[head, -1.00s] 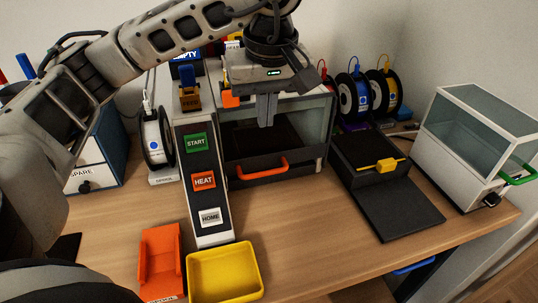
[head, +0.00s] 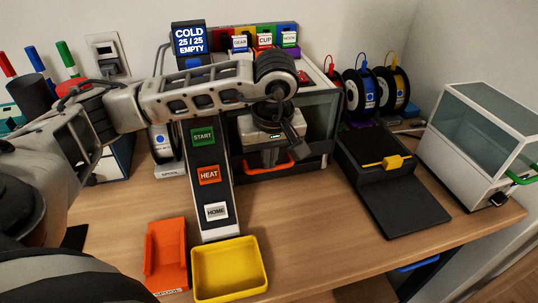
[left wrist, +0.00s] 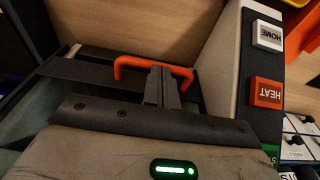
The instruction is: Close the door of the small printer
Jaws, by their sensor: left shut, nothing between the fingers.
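The small printer (head: 319,115) is the boxy unit with glass panels in the middle of the table. Its door carries an orange handle (head: 283,166), low at the front. I cannot tell how far the door stands open, since my arm covers much of the front. The handle also shows in the left wrist view (left wrist: 128,62). My right gripper is out of view.
A button panel (head: 215,185) stands left of the printer. A yellow tray (head: 262,291) and an orange holder (head: 165,255) lie in front. A black stand (head: 405,205) with a yellow tab and a white glass cabinet (head: 450,155) are to the right. Spools stand behind.

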